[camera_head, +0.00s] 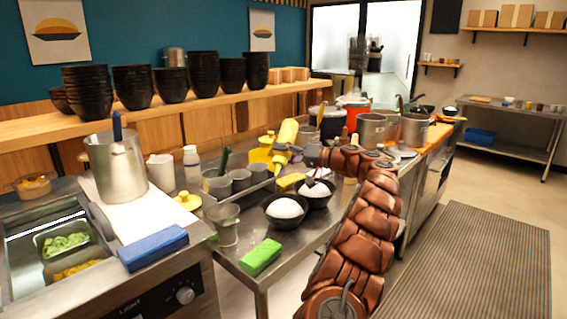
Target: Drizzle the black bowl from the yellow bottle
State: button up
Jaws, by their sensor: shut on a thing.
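A yellow bottle (288,131) is tilted above the metal counter. My gripper (286,149) reaches it from the right and is shut on it; the fingers are small and partly hidden. A black bowl (270,217) with a white mound in it stands on the counter nearer the camera, below the bottle in the picture. A second black bowl (331,198) with a white mound stands just behind it to the right. I cannot tell whether the bottle is directly over either bowl, and no stream from it is visible.
A green block (261,257) and a blue block (153,247) lie near the front. Metal cups (224,226) and a tray crowd the counter left of the bowls. Pots (371,130) stand behind my arm. Stacked black bowls (133,87) line the wooden shelf.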

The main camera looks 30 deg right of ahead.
aim_at(285, 160)
jog(key=shift+s+a+f+n+b, duration=0.3)
jog(key=shift+n+b, duration=0.45)
jog(key=shift+b, duration=0.9)
jog(key=shift+s+a+f+n+b, duration=0.3)
jog(key=shift+n+b, duration=0.5)
jog(key=shift+b, duration=0.9)
jog(key=shift+s+a+f+n+b, duration=0.15)
jog(key=shift+a+n+b, duration=0.45)
jog(key=shift+b, duration=1.05)
jog(key=shift+s+r+n+b, duration=0.1)
jog(key=shift+s+n+b, duration=0.1)
jog(key=shift+n+b, duration=0.65)
jog(key=shift+a, duration=0.1)
